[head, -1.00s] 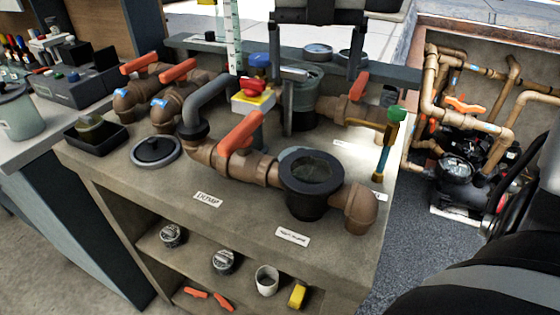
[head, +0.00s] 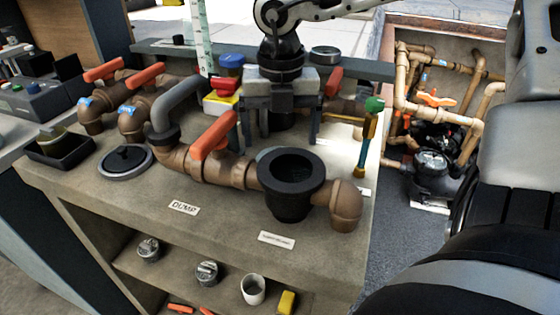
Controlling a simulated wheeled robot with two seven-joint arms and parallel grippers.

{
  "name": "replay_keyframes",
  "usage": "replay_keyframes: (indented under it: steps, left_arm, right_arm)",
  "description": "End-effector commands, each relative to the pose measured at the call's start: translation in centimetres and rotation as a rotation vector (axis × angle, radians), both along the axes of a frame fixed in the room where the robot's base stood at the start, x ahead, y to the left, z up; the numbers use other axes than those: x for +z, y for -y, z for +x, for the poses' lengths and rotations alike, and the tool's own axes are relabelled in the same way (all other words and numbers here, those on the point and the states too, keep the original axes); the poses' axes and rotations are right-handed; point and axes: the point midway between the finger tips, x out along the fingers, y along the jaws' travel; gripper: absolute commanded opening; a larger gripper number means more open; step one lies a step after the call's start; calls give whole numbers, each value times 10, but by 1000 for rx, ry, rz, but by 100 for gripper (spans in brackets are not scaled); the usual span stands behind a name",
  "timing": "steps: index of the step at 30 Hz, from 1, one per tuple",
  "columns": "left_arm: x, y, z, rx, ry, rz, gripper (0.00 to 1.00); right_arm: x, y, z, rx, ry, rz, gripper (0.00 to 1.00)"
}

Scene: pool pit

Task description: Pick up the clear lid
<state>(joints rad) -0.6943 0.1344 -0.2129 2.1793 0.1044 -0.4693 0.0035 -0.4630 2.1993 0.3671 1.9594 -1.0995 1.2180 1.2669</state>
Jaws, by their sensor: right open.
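A pale, see-through-looking disc (head: 268,154), which may be the clear lid, lies on the bench behind the black strainer pot (head: 290,185). The pot hides most of it. A second round lid (head: 125,161), a grey ring with a dark middle and a knob, lies flat at the left; I cannot tell whether it is clear. The pot's round mouth looks dark inside. My right gripper (head: 279,143) points down behind the pot, above and around the area of the pale disc. Its fingers are spread wide with nothing seen between them. My left gripper is out of view.
A brown pipe with an orange valve handle (head: 213,135) runs left of the pot. A brass tool with a green knob (head: 374,104) stands to the right. A black tray (head: 60,148) is at the left.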

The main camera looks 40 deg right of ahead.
Motion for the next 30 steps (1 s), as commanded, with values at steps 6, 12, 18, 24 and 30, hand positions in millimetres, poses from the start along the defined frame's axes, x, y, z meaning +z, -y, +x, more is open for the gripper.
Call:
replay_keyframes:
  steps: [6, 12, 18, 24, 30]
  left_arm:
    - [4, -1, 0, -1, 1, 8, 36]
    - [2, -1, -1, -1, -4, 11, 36]
    - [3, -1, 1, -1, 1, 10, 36]
    - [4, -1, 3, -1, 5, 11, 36]
    - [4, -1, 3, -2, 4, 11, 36]
  right_arm:
    - [-34, 1, 1, 0, -7, 2, 90]
    - [-46, 1, 2, 0, -2, 1, 90]
    - [-46, 1, 2, 0, -1, 1, 82]
    - [-46, 1, 2, 0, -1, 1, 60]
    - [-45, 1, 2, 0, -1, 1, 60]
